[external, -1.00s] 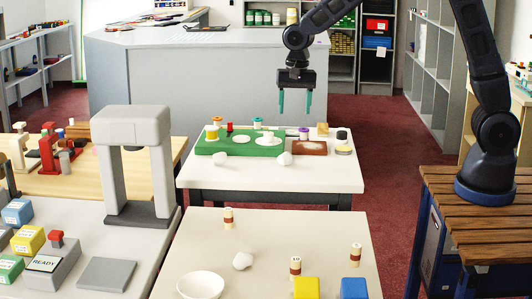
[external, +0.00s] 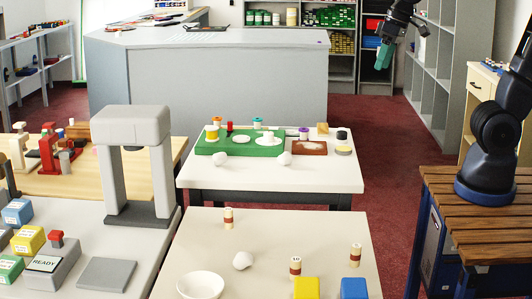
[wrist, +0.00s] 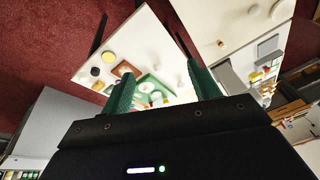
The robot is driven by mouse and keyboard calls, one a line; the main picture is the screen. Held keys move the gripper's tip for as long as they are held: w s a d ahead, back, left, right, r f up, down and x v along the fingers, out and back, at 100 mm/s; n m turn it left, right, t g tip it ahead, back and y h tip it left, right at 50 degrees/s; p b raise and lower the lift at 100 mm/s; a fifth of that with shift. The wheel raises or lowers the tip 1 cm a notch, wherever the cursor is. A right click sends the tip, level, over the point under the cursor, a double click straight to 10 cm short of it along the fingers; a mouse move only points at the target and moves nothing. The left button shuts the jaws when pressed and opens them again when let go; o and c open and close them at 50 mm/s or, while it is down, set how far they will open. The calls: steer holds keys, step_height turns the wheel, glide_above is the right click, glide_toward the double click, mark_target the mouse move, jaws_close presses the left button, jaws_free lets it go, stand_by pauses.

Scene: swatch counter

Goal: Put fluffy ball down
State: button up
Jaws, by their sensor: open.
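My gripper (external: 383,56) is high in the air at the upper right, well away from both tables and tilted. In the wrist view my gripper (wrist: 160,69) has its teal fingers apart, with nothing seen between them. The balls are too small to tell apart surely there.
The green board (external: 215,148) holds white discs, with spools and a brown tray (external: 308,148) close by. The near table has a white bowl (external: 200,286), several striped cylinders, a yellow block (external: 306,288) and a blue block (external: 353,288). Grey shelving (external: 432,90) stands near my gripper.

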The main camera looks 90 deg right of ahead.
steer(key=s+a+n+t, duration=0.1)
steer(key=s+n, duration=0.3)
steer(key=s, duration=0.7)
steer(key=shift+a+n, duration=0.4)
steer(key=shift+a, duration=0.25)
steer(key=o, duration=0.5)
steer(key=shift+w, duration=0.1)
steer(key=o, duration=0.4)
steer(key=shift+g+y, duration=0.3)
steer(key=shift+g, duration=0.2)
steer(key=w+a, duration=0.1)
steer(key=w, duration=0.1)
steer(key=w+a, duration=0.4)
steer(key=w, duration=0.1)
steer(key=shift+a+r, duration=0.15)
steer(key=shift+c, duration=0.2)
steer(key=w+a+f+g, duration=0.1)
steer(key=w+a+f, duration=0.3)
steer(key=a, duration=0.5)
steer(key=w+a+f+g, duration=0.1)
steer(key=w+a+f, duration=0.3)
steer(key=a, duration=0.5)
steer(key=w+a+f+g, duration=0.1)
steer(key=w+a+f, duration=0.25)
steer(key=a, duration=0.55)
step_height(320, 180, down, 9)
steer(key=shift+w+d+f, duration=0.2)
steer(key=shift+w, duration=0.25)
